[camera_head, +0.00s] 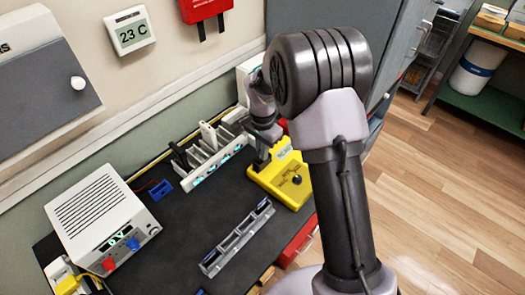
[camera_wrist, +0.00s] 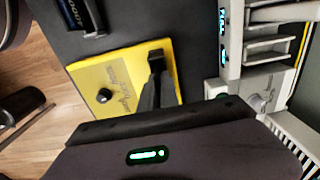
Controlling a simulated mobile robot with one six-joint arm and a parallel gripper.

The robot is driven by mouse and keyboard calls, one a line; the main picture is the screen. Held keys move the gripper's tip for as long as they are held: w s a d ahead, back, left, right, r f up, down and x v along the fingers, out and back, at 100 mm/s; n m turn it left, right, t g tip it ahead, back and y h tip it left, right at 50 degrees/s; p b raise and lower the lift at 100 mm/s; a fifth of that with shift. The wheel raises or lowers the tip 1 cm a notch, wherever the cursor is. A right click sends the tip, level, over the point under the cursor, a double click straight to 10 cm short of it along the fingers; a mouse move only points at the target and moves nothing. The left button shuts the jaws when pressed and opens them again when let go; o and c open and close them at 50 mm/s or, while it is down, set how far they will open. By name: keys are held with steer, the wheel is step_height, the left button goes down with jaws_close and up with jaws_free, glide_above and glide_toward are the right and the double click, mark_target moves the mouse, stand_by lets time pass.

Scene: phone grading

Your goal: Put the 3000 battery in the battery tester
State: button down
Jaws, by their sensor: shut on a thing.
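A yellow device with a black knob (camera_head: 272,184), which I take to be the battery tester, sits at the right end of the dark bench. It also shows in the wrist view (camera_wrist: 115,104). My gripper (camera_head: 263,152) is at the tester's back left edge, low over it. In the wrist view a dark finger (camera_wrist: 152,82) reaches over the yellow top. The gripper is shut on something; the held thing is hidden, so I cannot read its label. A grey holder (camera_head: 236,240) with dark batteries lies in front of the tester; one battery (camera_wrist: 73,14) shows digits ending in 000.
A white slotted rack (camera_head: 213,160) with lit displays stands behind, left of the tester. A white power supply (camera_head: 100,222) is at the left. A small blue piece (camera_head: 160,190) lies between them. The bench middle (camera_head: 185,225) is clear.

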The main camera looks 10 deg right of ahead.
steer(key=shift+f, duration=0.15)
stand_by(0.3)
steer(key=c, duration=1.5)
jaws_free()
